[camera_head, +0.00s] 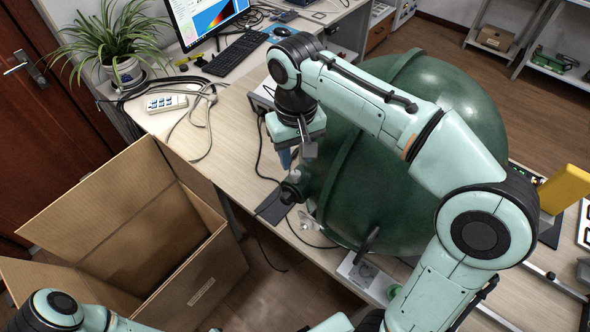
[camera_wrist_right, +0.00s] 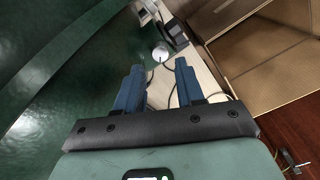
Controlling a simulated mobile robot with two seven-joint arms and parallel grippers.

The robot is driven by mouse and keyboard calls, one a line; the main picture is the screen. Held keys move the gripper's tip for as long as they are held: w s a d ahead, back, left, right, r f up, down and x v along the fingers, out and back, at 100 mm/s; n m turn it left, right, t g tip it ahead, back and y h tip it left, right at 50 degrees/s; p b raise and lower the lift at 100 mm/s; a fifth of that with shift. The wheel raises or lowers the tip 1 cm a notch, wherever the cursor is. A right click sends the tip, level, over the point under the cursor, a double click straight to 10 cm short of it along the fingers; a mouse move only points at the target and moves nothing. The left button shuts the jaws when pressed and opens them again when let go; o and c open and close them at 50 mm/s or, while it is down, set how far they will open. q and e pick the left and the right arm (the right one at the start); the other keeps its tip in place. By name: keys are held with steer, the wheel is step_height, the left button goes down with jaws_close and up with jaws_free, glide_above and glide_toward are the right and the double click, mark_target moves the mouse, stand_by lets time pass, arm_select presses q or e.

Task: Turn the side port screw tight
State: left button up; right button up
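The large dark green sphere (camera_head: 345,170) stands on the light wood desk, and its curved side fills the left of the right wrist view (camera_wrist_right: 60,70). A dark side port (camera_head: 291,193) juts from its left side, with a small grey knob, probably the screw (camera_head: 295,175), on top. In the wrist view a pale round knob (camera_wrist_right: 161,52) shows just beyond the fingertips. My right gripper (camera_head: 287,158) points down just above the port. Its two blue fingers (camera_wrist_right: 158,72) are apart with nothing between them. My left arm enters at bottom left; its gripper is out of view.
An open cardboard box (camera_head: 130,230) stands on the floor left of the desk. A power strip (camera_head: 166,103), cables, a keyboard (camera_head: 235,53), a plant (camera_head: 118,40) and a monitor (camera_head: 206,16) occupy the desk's far left. A yellow object (camera_head: 565,188) stands at right.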

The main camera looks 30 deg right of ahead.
mark_target(295, 173)
step_height(295, 173, down, 5)
steer(key=shift+w+f+b, duration=0.1)
steer(key=shift+b, duration=0.25)
arm_select(q)
steer(key=shift+s+f, duration=0.5)
steer(key=shift+f, duration=0.2)
arm_select(e)
jaws_close()
